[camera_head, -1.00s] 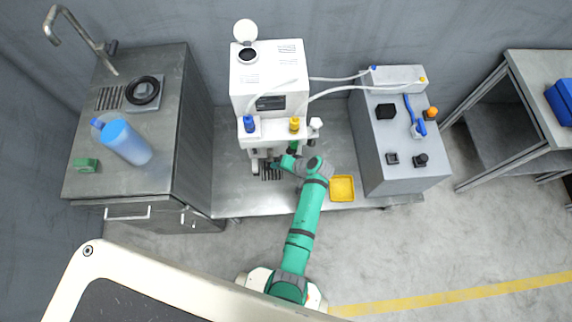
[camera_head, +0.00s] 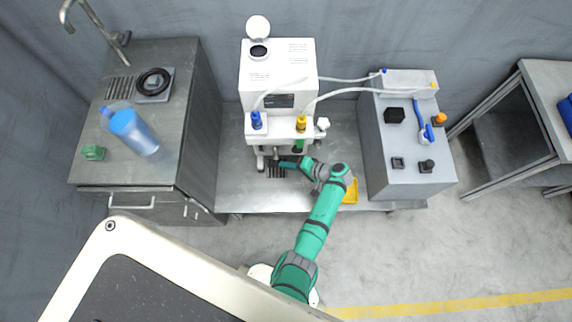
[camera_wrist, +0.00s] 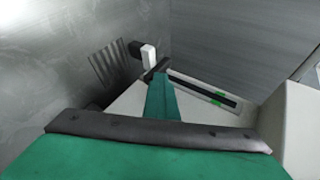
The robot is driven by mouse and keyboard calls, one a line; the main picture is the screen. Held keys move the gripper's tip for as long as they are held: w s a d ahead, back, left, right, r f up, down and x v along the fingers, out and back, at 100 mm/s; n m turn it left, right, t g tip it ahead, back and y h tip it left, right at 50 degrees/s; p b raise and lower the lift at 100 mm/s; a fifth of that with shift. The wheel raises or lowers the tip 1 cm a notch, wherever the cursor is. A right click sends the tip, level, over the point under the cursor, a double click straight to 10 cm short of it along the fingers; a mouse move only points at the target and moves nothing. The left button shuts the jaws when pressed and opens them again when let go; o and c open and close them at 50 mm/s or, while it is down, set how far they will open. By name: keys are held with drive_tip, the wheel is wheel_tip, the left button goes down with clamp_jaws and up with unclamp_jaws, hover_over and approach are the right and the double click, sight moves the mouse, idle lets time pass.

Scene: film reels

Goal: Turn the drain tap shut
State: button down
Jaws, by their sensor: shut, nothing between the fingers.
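The white machine (camera_head: 277,72) stands on the steel bench, with a blue knob (camera_head: 256,120), a yellow knob (camera_head: 301,124) and a white side knob (camera_head: 323,124). I take the small white-and-black piece (camera_wrist: 149,57) in the wrist view, near the slotted grate, for the drain tap; its handle angle is unclear. My gripper (camera_head: 283,164) is low in front of the machine, above the bench, pointing left. In the wrist view my gripper (camera_wrist: 158,70) is shut and empty, its tip close to that piece; I cannot tell if they touch.
The slotted grate (camera_head: 276,171) lies under the machine's front. A yellow tray (camera_head: 351,190) is partly behind my arm. A grey pump box (camera_head: 405,150) stands right. The sink counter (camera_head: 130,176) at left holds a blue bottle (camera_head: 134,132) and a green block (camera_head: 93,153).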

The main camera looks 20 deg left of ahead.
idle(0.3)
drive_tip(key=a+r+v, duration=0.1)
drive_tip(key=r+v, duration=0.1)
drive_tip(key=v, duration=1)
drive_tip(key=shift+w+a+r, duration=0.1)
